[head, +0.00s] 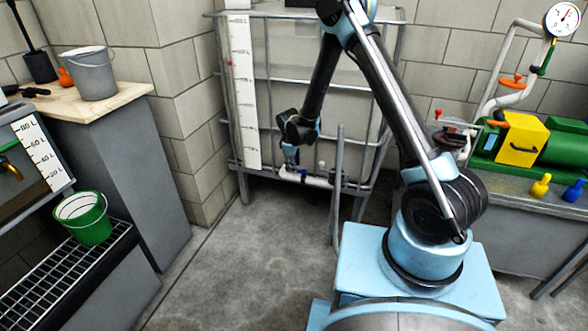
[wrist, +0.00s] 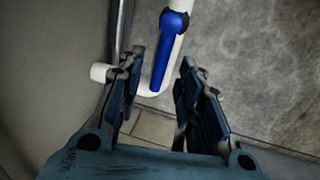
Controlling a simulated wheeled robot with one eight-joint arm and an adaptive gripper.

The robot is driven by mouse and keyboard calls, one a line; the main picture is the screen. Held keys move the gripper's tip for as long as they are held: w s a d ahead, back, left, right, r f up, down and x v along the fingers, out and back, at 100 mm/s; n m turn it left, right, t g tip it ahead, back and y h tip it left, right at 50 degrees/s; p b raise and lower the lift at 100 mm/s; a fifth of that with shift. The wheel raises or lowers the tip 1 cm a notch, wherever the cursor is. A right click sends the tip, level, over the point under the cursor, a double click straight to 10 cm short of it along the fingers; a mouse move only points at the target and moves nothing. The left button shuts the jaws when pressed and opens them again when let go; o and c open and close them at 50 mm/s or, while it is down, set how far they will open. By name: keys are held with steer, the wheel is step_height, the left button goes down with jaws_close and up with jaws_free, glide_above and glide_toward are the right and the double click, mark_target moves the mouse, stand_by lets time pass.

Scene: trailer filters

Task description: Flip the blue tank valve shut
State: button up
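The blue tank valve has a blue lever handle (wrist: 162,62) with a round hub on a white pipe (wrist: 181,8) in the wrist view. The lever lies roughly along the pipe. My gripper (wrist: 162,60) is open, with one finger on either side of the lever's lower part in the picture. Gaps show on both sides, and I cannot tell how deep the lever sits between the fingers. In the head view my gripper (head: 291,156) hangs just above the white pipe (head: 318,181) at the foot of the caged tank (head: 290,88); the valve is small and partly hidden there.
A grey post (head: 337,185) stands right of the pipe, near my arm. A bench with a green and yellow machine (head: 520,141) is at right. A wooden-topped counter (head: 128,93) with a grey bucket (head: 91,75) and a green bucket (head: 83,220) are at left. The floor between is clear.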

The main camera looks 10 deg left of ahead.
steer(key=shift+w+f, duration=0.15)
steer(key=shift+f, duration=0.75)
jaws_close()
steer(key=shift+d, duration=0.15)
steer(key=shift+a, duration=0.2)
